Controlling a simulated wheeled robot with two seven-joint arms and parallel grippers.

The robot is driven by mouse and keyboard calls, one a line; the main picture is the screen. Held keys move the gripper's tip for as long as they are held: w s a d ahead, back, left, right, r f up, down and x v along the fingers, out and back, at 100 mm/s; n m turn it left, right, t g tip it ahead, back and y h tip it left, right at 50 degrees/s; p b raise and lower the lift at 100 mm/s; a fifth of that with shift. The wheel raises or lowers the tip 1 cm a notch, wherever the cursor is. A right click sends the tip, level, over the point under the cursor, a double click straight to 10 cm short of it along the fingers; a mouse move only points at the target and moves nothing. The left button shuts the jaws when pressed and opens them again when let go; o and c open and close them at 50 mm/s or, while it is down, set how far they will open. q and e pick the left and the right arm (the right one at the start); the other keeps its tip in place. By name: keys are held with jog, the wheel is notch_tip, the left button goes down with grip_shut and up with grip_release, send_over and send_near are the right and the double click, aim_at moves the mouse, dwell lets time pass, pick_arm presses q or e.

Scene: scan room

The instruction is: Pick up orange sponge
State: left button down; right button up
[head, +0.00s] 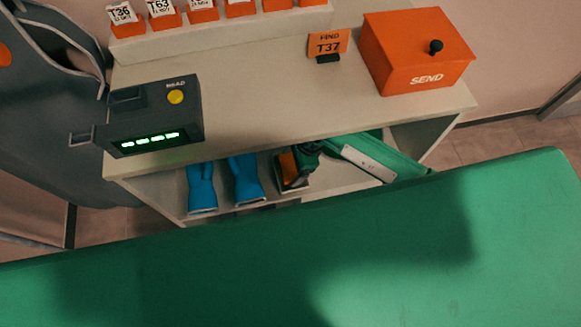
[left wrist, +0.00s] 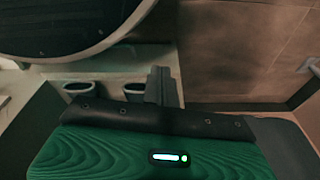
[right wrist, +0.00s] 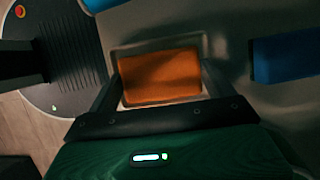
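The orange sponge (head: 287,168) lies in a small grey tray (head: 293,187) on the lower shelf, under the counter. In the right wrist view the sponge (right wrist: 160,78) fills the space between the two fingers, with the tray rim around it. My right gripper (right wrist: 161,72) is open, one finger on each side of the sponge; whether the fingers touch it I cannot tell. In the head view its arm reaches in from the right and partly covers the sponge. My left gripper (left wrist: 164,86) is out of the head view; its fingers are together and empty.
Blue gloves (head: 203,188) stand left of the tray on the shelf. The counter (head: 270,110) is above, with a reader box (head: 150,120), an orange SEND box (head: 417,50) and a FIND T37 sign (head: 328,44). A large green surface (head: 400,240) fills the foreground.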

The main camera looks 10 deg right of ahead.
aim_at(287, 169)
jog(key=shift+r, duration=0.45)
jog(key=r, duration=0.2)
jog(key=shift+s+r, duration=0.25)
jog(key=shift+r, duration=0.05)
pick_arm(q)
jog(key=shift+w+d+r+b, duration=0.15)
jog(key=shift+w+r+b, duration=0.25)
jog(key=shift+r, duration=0.45)
jog(key=shift+w+d+r+b, duration=0.25)
jog(key=shift+w+r, duration=0.3)
jog(key=shift+r, duration=0.3)
jog(key=shift+w+d+r+b, duration=0.1)
jog(key=shift+w+r+b, duration=0.3)
jog(key=shift+r, duration=0.45)
pick_arm(e)
jog(key=s, duration=1.7)
jog(key=shift+s, duration=0.25)
